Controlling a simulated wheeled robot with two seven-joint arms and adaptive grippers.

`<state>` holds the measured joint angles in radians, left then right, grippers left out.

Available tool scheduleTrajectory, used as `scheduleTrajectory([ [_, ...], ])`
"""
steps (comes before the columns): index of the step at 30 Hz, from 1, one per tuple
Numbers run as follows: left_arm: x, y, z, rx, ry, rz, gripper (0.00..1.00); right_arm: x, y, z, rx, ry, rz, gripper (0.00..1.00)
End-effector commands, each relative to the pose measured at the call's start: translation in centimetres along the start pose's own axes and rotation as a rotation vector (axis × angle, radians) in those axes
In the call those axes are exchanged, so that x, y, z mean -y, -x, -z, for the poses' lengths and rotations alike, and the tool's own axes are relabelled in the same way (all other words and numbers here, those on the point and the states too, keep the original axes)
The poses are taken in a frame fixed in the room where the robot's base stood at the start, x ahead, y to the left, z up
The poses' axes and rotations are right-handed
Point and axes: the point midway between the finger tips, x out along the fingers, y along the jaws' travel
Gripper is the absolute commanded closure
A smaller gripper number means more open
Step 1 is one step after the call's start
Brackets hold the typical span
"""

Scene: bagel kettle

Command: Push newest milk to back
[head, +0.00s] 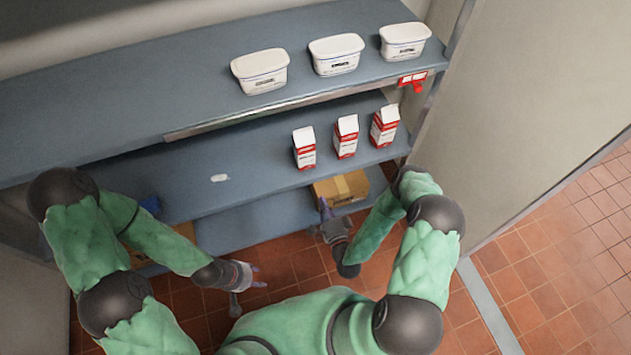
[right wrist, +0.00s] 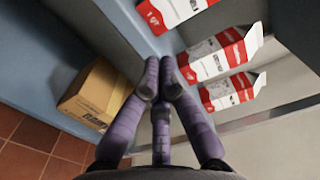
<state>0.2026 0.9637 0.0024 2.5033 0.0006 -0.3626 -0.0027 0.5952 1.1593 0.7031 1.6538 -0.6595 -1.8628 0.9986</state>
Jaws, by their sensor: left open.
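Three red-and-white milk cartons stand upright in a slanting row on the right part of the middle shelf (head: 240,165): a left carton (head: 304,148), a middle carton (head: 346,136) and a right carton (head: 384,126). They also show in the right wrist view (right wrist: 215,56). I cannot read which is newest. My right gripper (head: 325,212) is below and in front of the cartons, apart from them. Its fingertips (right wrist: 160,75) come together with nothing visible between them. My left gripper (head: 256,275) is open and empty, low in front of the shelves.
Three white tubs (head: 260,71) stand on the top shelf (head: 150,80). A red tag (head: 412,79) hangs at its right end. A cardboard box (head: 341,188) sits on the bottom shelf near my right gripper.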

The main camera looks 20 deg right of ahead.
Motion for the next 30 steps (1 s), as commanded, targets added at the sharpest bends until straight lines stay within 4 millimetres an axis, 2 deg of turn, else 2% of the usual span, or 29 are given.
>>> scheduleTrajectory([
  [5, 0.2, -0.5, 0.0, 0.0, 0.0, 0.0, 0.54, 0.0, -2.3, -0.1, 0.004, 0.004, 0.003, 1.0],
  [15, 0.7, -1.9, 0.1, 0.0, 0.0, 0.0, 0.54, -0.1, -8.7, -0.1, 0.004, 0.006, 0.002, 1.0],
  [21, 1.0, -2.7, 0.1, 0.0, 0.0, 0.0, 0.54, -0.1, -11.7, -0.1, 0.002, 0.004, 0.001, 1.0],
  [30, 1.1, -3.1, 0.1, 0.0, 0.0, 0.0, 0.54, -0.1, -13.7, -0.1, 0.001, 0.004, -0.002, 1.0],
])
